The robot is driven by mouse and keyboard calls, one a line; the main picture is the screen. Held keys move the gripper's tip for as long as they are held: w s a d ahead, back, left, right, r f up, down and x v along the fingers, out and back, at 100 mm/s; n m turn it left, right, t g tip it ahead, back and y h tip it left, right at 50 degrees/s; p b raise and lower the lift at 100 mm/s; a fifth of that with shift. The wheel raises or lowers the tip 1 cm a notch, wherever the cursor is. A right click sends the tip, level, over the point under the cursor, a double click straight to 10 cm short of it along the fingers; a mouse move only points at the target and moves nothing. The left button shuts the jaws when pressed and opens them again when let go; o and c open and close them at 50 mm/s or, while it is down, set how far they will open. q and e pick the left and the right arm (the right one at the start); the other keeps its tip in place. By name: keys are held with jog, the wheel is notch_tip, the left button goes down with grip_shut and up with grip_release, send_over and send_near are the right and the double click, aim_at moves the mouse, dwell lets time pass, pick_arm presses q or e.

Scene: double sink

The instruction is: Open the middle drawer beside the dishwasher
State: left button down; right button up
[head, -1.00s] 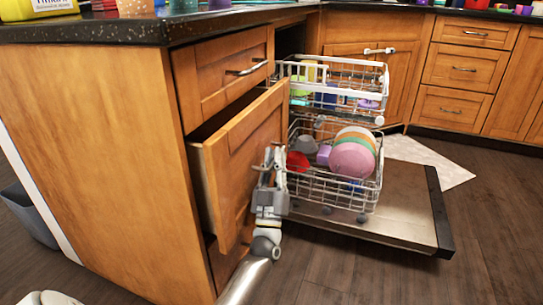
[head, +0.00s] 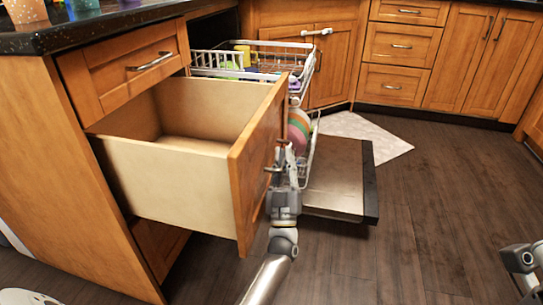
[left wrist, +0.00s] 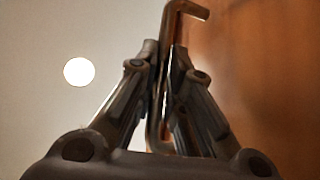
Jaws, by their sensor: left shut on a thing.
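The middle drawer (head: 185,185) is pulled well out of the cabinet, below a closed top drawer (head: 125,70). Its pale wooden inside shows and looks empty. My left gripper (head: 284,160) is at the outer face of the drawer front, shut on its metal handle (head: 271,169). In the left wrist view, the fingers of my left gripper (left wrist: 160,90) are closed around the handle (left wrist: 180,12), with the brown drawer front at the right. Part of my right arm shows at the right edge of the head view; its gripper is not seen.
The dishwasher door (head: 340,180) lies open behind the drawer, with the upper rack (head: 215,62) pulled out and dishes inside. A dark counter (head: 120,17) with cups is above. The wooden floor (head: 430,200) to the right is clear.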

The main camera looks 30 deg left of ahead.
pick_arm(q)
jog(key=shift+w+d, duration=0.1)
jog(key=shift+d, duration=0.25)
jog(key=c, duration=1.5)
grip_release()
jog(key=shift+f, duration=0.1)
jog(key=v, duration=1.2)
